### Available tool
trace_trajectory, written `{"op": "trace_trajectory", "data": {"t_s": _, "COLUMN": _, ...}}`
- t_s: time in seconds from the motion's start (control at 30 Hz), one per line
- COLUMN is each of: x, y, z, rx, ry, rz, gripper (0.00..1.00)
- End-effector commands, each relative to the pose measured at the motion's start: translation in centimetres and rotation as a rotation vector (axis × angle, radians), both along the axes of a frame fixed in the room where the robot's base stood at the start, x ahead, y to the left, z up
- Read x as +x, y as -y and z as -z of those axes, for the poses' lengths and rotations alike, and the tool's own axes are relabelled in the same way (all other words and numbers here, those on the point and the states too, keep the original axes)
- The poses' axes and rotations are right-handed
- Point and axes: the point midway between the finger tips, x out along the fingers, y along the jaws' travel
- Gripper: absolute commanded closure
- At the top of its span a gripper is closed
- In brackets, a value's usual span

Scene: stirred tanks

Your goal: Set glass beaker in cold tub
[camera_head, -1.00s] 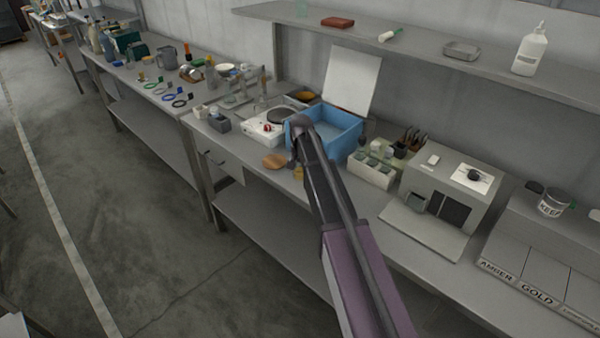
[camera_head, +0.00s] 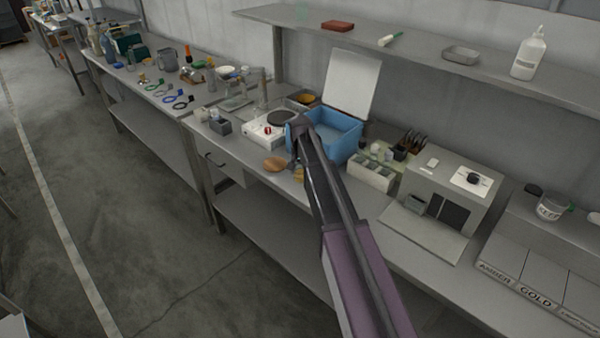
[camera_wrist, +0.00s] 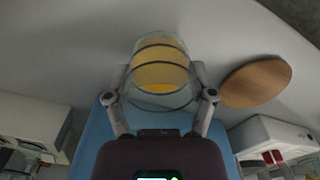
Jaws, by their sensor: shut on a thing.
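The glass beaker (camera_wrist: 158,75) holds amber liquid and has dark bands around it. My gripper (camera_wrist: 163,96) is shut on it, with one finger on each side, in the wrist view. In the head view, my gripper (camera_head: 297,162) is at the near left side of the blue tub, and only a small amber part of the beaker (camera_head: 298,175) shows below it. The blue cold tub (camera_head: 345,150) is open at the top; my arm covers part of it. Its blue wall also shows beneath my gripper in the wrist view (camera_wrist: 88,152). The beaker is outside the tub.
A white hot plate (camera_head: 268,128) stands left of the tub, and a round wooden disc (camera_head: 275,164) lies near the bench edge. A pale rack (camera_head: 371,174) stands right of the tub. A white upright panel (camera_head: 350,84) is behind it. A shelf (camera_head: 420,50) runs above.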

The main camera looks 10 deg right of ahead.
Motion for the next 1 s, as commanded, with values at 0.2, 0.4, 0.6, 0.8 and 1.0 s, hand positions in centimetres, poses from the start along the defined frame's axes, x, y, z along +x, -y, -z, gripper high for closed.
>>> {"op": "trace_trajectory", "data": {"t_s": 0.2, "x": 0.0, "y": 0.0, "z": -2.1, "rx": 0.000, "ry": 0.001, "rz": 0.000, "gripper": 0.86}}
{"op": "trace_trajectory", "data": {"t_s": 0.4, "x": -2.5, "y": -0.7, "z": -2.9, "rx": 0.000, "ry": 0.001, "rz": -0.002, "gripper": 0.86}}
{"op": "trace_trajectory", "data": {"t_s": 0.6, "x": -7.0, "y": -2.1, "z": -3.3, "rx": 0.000, "ry": 0.001, "rz": -0.001, "gripper": 0.86}}
{"op": "trace_trajectory", "data": {"t_s": 0.8, "x": -11.0, "y": -3.4, "z": -3.7, "rx": 0.000, "ry": 0.001, "rz": -0.001, "gripper": 0.86}}
{"op": "trace_trajectory", "data": {"t_s": 1.0, "x": -13.7, "y": -4.3, "z": -4.0, "rx": 0.000, "ry": 0.001, "rz": 0.000, "gripper": 0.86}}
